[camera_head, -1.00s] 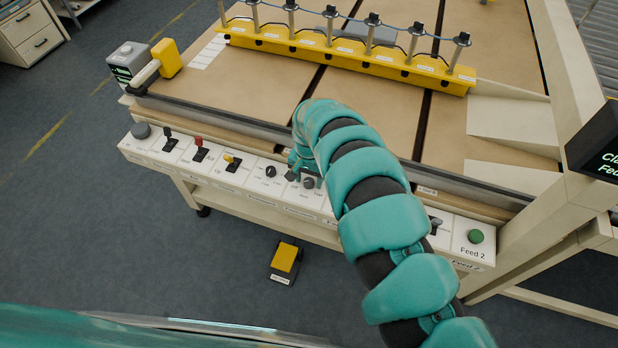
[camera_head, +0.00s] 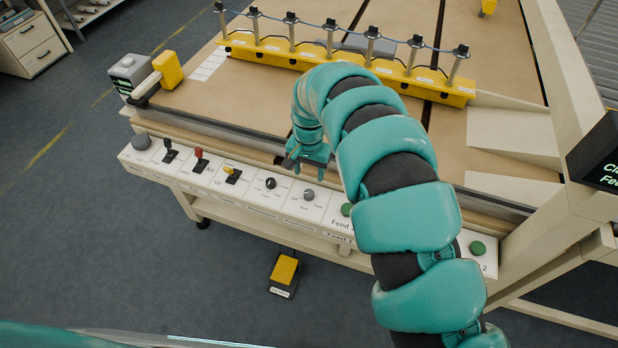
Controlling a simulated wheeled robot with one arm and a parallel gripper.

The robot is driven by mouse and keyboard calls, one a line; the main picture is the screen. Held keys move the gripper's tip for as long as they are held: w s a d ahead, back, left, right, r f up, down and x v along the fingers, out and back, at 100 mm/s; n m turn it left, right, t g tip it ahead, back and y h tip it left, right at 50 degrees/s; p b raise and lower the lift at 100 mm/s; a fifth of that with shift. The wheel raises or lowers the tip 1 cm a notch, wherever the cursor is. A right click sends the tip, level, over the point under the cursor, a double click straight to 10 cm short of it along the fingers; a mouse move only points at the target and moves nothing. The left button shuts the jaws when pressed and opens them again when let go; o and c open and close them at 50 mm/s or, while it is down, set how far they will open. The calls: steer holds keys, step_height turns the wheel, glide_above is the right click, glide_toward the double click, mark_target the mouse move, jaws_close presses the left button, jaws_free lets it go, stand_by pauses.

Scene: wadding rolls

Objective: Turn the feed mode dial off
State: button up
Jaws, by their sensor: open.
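Two rotary dials sit side by side on the white control panel (camera_head: 170,172): a black dial (camera_head: 270,183) and a grey dial (camera_head: 308,195). Their labels are too small to read, so I cannot tell which is the feed mode dial or exactly where either points. My gripper (camera_head: 307,165) is open and empty, pointing down just behind and above the grey dial, apart from it. Both dials are in plain view.
A grey knob (camera_head: 142,141), black switch (camera_head: 170,151), red switch (camera_head: 200,160) and yellow switch (camera_head: 232,174) line the panel's left. Green buttons (camera_head: 477,248) (camera_head: 346,209) are to the right. A yellow rail with posts (camera_head: 345,66) crosses the table behind.

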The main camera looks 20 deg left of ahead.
step_height(320, 180, up, 8)
steer(key=p, duration=0.6)
steer(key=shift+f+p, duration=0.15)
steer(key=shift+p, duration=0.25)
